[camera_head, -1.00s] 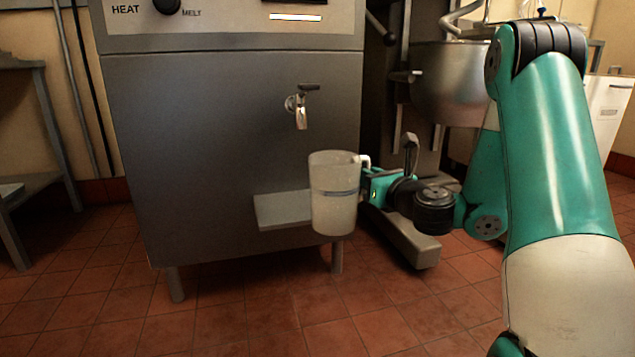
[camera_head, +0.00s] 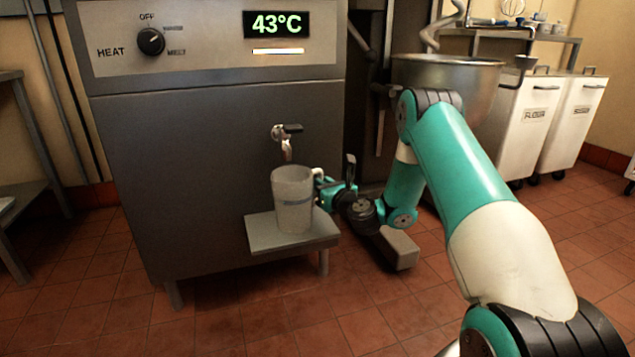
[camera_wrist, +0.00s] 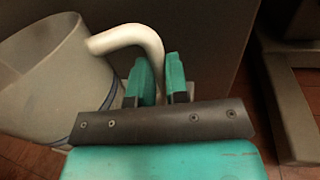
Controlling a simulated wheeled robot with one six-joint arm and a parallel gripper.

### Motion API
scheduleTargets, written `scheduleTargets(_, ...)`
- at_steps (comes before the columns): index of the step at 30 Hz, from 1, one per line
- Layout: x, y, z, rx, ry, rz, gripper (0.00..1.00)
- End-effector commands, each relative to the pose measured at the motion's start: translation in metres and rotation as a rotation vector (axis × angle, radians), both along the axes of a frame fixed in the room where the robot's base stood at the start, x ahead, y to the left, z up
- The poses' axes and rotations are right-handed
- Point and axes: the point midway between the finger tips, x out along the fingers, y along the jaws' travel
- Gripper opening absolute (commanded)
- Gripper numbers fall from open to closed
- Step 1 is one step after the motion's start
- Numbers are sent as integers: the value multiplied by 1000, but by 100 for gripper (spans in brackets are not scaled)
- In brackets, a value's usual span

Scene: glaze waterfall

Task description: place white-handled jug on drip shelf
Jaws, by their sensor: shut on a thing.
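The white-handled jug (camera_head: 292,200) is translucent, with a blue band, and looks upright in the head view. It appears over the drip shelf (camera_head: 265,236), a grey plate on the machine's front below the tap (camera_head: 285,143). I cannot tell whether its base touches the shelf. My gripper (camera_head: 322,184) is at the jug's right side, shut on its white handle. In the wrist view the jug (camera_wrist: 45,85) is at the left, and its handle (camera_wrist: 130,36) curves to between the fingers of my gripper (camera_wrist: 160,78).
The grey machine (camera_head: 190,180) has a heat knob (camera_head: 150,41) and a display (camera_head: 276,24) reading 43°C. A steel bowl (camera_head: 445,72) stands behind my arm. White bins (camera_head: 535,125) are at the right. The tiled floor in front is clear.

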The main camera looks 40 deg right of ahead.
Motion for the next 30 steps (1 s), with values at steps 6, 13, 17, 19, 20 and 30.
scheduleTargets(6,33,-1,3,-4,-5,2,0)
scheduleTargets(13,31,-2,-15,0,-1,0,0)
scheduleTargets(17,31,-2,-14,0,-1,0,0)
scheduleTargets(19,31,-2,-14,0,-1,0,0)
scheduleTargets(20,31,-2,-15,1,-1,0,0)
scheduleTargets(30,30,-2,-17,0,0,0,40)
